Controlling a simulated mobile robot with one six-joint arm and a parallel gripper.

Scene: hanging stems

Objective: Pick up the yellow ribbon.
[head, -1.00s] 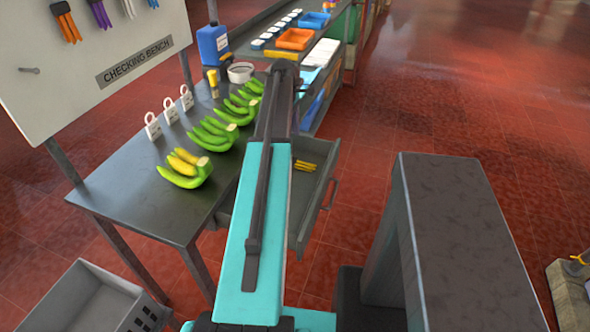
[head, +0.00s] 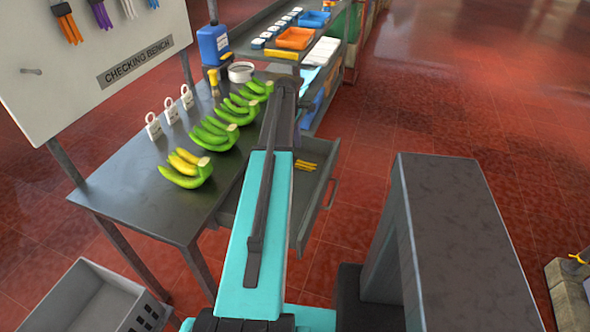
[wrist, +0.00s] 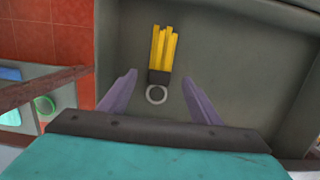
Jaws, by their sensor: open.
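The yellow ribbon (wrist: 163,48) is a small bundle of yellow strips with a dark band and a pale ring at one end. It lies on the floor of the open grey drawer (wrist: 235,60). In the head view the ribbon (head: 306,166) shows inside the drawer, right of my arm. In the wrist view my gripper (wrist: 160,82) is open, with its two purple fingers apart. The ring end lies between the fingers in the picture, and the strips extend beyond the tips. I cannot tell the height of the fingers above the drawer floor. The head view does not show the fingers clearly.
The checking bench (head: 165,215) stands left of my arm, with several banana bunches (head: 187,168) along it. The drawer's walls surround the ribbon. A grey crate (head: 85,300) is at lower left. Shelves with trays (head: 295,38) stand behind. Red floor is open to the right.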

